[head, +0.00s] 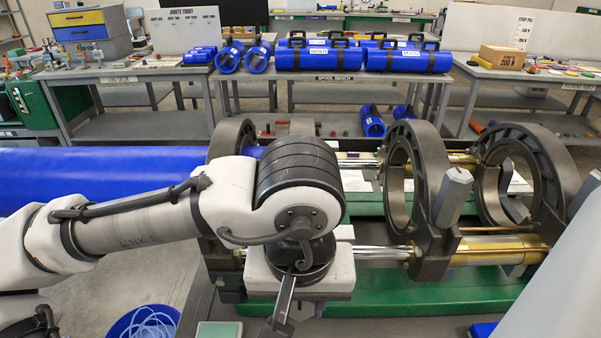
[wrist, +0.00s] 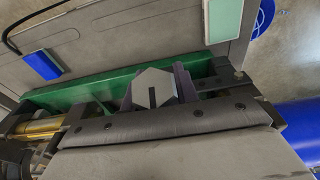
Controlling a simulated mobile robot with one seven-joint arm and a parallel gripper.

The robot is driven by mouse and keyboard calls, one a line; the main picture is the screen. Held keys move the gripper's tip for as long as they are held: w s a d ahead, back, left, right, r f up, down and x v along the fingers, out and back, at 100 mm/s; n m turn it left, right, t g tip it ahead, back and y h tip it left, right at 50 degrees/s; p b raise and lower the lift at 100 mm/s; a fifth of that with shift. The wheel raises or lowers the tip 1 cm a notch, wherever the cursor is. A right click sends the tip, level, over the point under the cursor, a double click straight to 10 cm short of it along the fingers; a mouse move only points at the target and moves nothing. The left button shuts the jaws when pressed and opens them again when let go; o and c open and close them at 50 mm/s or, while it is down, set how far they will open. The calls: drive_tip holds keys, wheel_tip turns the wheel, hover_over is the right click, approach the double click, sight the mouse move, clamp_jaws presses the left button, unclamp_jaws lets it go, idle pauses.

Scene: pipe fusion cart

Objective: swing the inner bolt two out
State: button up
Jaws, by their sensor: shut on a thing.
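The bolt's pale grey hexagonal head (wrist: 154,90), with a dark slot in it, is in the middle of the wrist view. My gripper (wrist: 157,94) is shut on it, with purple-grey fingers on either side. In the head view my gripper (head: 283,302) points down in front of the left clamp, at the near side of the machine. My own wrist and arm hide most of that clamp, and I cannot make out the bolt's shank there. The green machine bed (wrist: 85,92) runs behind the bolt head in the wrist view.
Two dark ring clamps (head: 432,165) (head: 562,165) stand to the right, with a grey hexagonal bolt head (head: 453,197) at the nearer one. A long blue pipe (head: 95,178) lies left. A blue bucket (head: 140,320) is below my arm. Benches stand behind.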

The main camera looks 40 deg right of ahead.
drive_tip(key=shift+s+a+f+b, duration=0.1)
drive_tip(key=shift+f+b, duration=0.5)
drive_tip(key=shift+f, duration=0.55)
drive_tip(key=o, duration=1.7)
drive_tip(key=r+p, duration=0.2)
drive_tip(key=r, duration=0.1)
drive_tip(key=r+p, duration=0.6)
drive_tip(key=shift+s+a, duration=0.3)
drive_tip(key=shift+s, duration=0.1)
